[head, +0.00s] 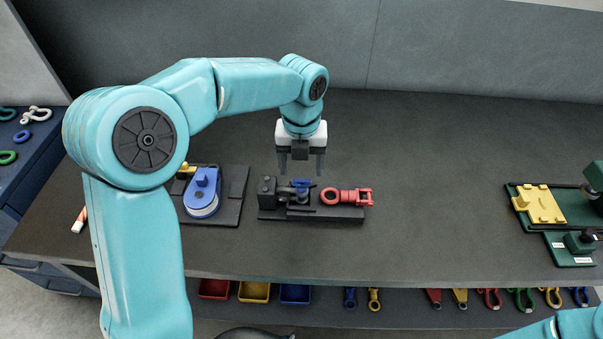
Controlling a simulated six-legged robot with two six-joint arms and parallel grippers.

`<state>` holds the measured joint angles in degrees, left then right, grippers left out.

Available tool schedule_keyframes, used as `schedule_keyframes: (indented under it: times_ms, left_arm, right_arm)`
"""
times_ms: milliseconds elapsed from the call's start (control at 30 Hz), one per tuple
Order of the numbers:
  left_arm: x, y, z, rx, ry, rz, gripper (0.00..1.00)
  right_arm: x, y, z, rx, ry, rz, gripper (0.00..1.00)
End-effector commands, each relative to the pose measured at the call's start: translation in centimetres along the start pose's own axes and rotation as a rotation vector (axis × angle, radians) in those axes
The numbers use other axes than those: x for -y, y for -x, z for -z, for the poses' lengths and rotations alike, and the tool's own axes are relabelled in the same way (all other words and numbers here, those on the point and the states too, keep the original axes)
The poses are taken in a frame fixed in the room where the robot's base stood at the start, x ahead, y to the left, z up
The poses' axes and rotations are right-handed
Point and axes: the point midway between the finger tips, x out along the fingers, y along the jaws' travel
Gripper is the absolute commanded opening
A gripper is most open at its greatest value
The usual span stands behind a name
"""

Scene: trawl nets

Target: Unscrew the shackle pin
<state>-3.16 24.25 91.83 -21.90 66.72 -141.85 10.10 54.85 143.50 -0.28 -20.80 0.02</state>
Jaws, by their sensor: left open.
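A red shackle (341,196) lies on its side on a black fixture (325,213) at the middle of the bench. Its rounded end points left. The red pin (367,197) appears to cross its right end; its threads are too small to make out. A blue part (301,184) stands on the fixture left of the shackle. My left gripper (301,168) points down above this blue part, left of the shackle. Its two fingers are apart, with nothing visible between them. My right gripper is out of view.
A black plate with a blue block (203,192) lies left of the fixture. A green station with a yellow plate (540,204) is at the right. An orange and white tube (79,220) lies at the left. Bench between fixture and green station is clear.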

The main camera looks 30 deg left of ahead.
Motion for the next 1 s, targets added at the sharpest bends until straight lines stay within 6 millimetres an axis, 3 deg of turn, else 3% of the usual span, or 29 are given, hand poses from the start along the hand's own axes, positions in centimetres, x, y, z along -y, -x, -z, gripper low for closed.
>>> schedule_keyframes:
  times_ms: [100,233,567,600,767,1000]
  left_arm:
    - [0.0,-2.1,0.0,-0.004,0.0,-0.001,0.7]
    - [0.0,-3.4,-0.2,-0.001,0.0,-0.001,0.7]
    - [0.0,-4.0,-0.3,0.0,0.0,0.0,0.7]
    - [0.0,-4.0,-0.3,0.0,0.0,0.0,0.67]
    - [0.0,-4.0,-0.3,0.001,0.001,0.001,0.15]
    - [0.0,-3.9,-0.3,0.0,0.011,0.001,0.14]
  right_arm:
    - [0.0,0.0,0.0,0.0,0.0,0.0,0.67]
    - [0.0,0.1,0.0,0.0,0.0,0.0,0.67]
    - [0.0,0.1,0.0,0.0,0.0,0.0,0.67]
    - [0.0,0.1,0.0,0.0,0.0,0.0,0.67]
    - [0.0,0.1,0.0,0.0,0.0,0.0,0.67]
    - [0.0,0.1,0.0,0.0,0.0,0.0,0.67]
